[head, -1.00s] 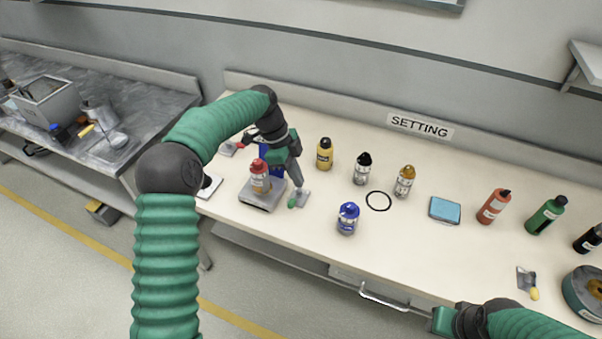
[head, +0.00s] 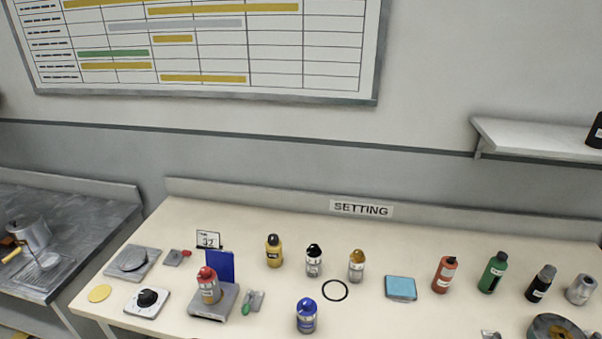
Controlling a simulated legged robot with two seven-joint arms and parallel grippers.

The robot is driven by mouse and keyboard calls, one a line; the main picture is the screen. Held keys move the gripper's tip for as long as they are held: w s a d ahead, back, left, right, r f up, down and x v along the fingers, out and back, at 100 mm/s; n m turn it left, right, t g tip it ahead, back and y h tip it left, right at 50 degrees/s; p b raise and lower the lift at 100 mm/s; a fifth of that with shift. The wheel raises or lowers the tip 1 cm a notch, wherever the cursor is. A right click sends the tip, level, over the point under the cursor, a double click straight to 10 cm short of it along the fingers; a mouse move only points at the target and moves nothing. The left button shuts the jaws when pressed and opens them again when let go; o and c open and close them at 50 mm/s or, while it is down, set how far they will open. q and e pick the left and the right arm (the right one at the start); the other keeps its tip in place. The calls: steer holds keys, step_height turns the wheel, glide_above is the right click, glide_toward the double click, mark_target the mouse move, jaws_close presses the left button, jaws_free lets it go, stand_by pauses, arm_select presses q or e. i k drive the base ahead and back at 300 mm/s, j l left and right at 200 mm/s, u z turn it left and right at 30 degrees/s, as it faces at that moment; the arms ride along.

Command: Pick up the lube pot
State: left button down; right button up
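Several small pots and bottles stand on the cream table, and their labels are too small to read, so I cannot tell which is the lube pot. A blue pot (head: 306,316) stands near the front edge. A red-capped bottle (head: 208,285) stands on a grey scale (head: 215,304). A yellow bottle with a black cap (head: 274,251), a black-capped pale bottle (head: 314,261) and a gold-capped pale bottle (head: 356,266) stand upright in a row behind. Neither gripper shows now.
A black ring (head: 335,290) and a blue pad (head: 400,288) lie mid-table. Red (head: 445,274), green (head: 492,272) and black (head: 540,283) bottles stand to the right, near a round spool (head: 557,330). A blue panel (head: 220,267) stands behind the scale. A shelf (head: 535,139) juts from the wall.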

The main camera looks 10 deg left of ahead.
mark_target(211, 292)
steer(key=z, duration=0.25)
steer(key=j+z, duration=0.3)
steer(key=j, duration=0.15)
steer(key=j+z, duration=0.3)
steer(key=j, duration=0.15)
steer(key=k+j+z, duration=0.25)
steer(key=j, duration=0.15)
steer(key=i+j, duration=0.1)
steer(key=j, duration=0.7)
steer(key=i+j+z, duration=0.1)
steer(key=j, duration=0.7)
